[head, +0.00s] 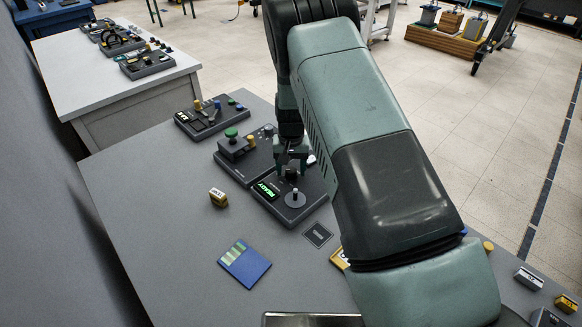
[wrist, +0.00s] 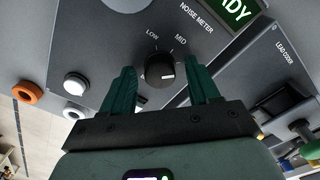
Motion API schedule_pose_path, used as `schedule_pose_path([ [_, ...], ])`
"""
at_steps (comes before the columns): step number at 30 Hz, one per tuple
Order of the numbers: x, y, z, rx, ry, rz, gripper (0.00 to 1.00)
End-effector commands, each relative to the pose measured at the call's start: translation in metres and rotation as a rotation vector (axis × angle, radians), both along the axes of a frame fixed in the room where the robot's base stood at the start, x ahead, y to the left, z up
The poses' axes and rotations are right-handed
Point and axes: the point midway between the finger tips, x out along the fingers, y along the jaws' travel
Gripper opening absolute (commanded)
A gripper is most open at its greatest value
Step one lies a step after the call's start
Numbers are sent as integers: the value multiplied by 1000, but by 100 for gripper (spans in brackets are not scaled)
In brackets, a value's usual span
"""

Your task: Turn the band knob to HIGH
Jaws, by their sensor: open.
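The band knob (wrist: 160,70) is a round black knob on the noise meter panel (wrist: 100,40), with LOW and MID printed above it. Its white pointer line points roughly right in the wrist view, toward a finger. No HIGH label shows; the right finger covers that side. My gripper (wrist: 163,85) is open, with one green finger on each side of the knob and gaps between. In the head view my gripper (head: 291,163) is above the dark noise meter box (head: 308,205), whose green display (head: 266,190) reads READY.
A neighbouring box, the lead coder (wrist: 285,60), stands close beside the meter. A blue card (head: 245,264) and a yellow block (head: 218,197) lie on the grey table (head: 150,215).

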Motion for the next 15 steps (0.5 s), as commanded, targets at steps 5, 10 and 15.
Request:
schedule_pose_path([
  [5, 1, 0, 5, 0, -2, 0, 60],
  [10, 1, 0, 33, 1, -5, 0, 60],
  [15, 1, 0, 68, 1, -4, 0, 60],
])
